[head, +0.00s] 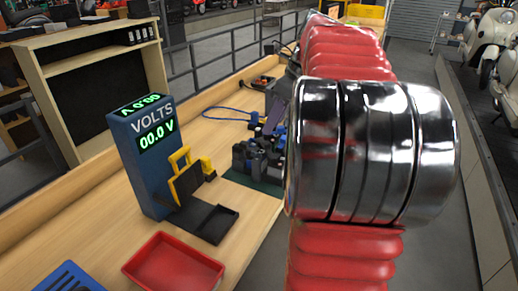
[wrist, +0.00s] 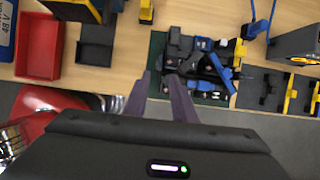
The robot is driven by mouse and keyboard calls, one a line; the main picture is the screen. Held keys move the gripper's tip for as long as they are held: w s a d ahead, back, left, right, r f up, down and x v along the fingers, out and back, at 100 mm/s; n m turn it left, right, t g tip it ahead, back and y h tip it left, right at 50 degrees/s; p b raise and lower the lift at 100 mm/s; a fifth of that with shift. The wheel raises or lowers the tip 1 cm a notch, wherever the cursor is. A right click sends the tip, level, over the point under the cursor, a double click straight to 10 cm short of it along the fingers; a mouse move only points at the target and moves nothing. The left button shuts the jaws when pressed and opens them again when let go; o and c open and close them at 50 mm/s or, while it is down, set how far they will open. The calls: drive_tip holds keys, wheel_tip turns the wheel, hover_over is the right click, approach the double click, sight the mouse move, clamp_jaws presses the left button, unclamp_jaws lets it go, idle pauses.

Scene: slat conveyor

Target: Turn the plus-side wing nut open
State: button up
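A black and blue fixture (head: 262,155) sits on a dark green mat at the bench's right edge. In the wrist view the fixture (wrist: 195,62) has dark blocks, blue levers and small pale metal parts. I cannot pick out the plus-side wing nut or any plus mark among them. My gripper (wrist: 158,80) shows as two grey-purple fingers with a gap between the tips and nothing in it. The tips are at the fixture's left edge in the picture; contact cannot be told. In the head view my red and chrome arm hides part of that area.
A blue voltmeter (head: 145,160) reads 00.0 V. Next to it are a yellow and black stand (head: 187,180), a black tray (head: 228,222) and a red tray (head: 175,262). A blue cable (head: 222,112) lies behind the fixture. A grey device (wrist: 297,43) stands right in the wrist view.

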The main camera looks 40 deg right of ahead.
sight(257, 153)
drive_tip(key=x, duration=1.1)
drive_tip(key=shift+f, duration=0.15)
drive_tip(key=shift+c, duration=0.4)
clamp_jaws()
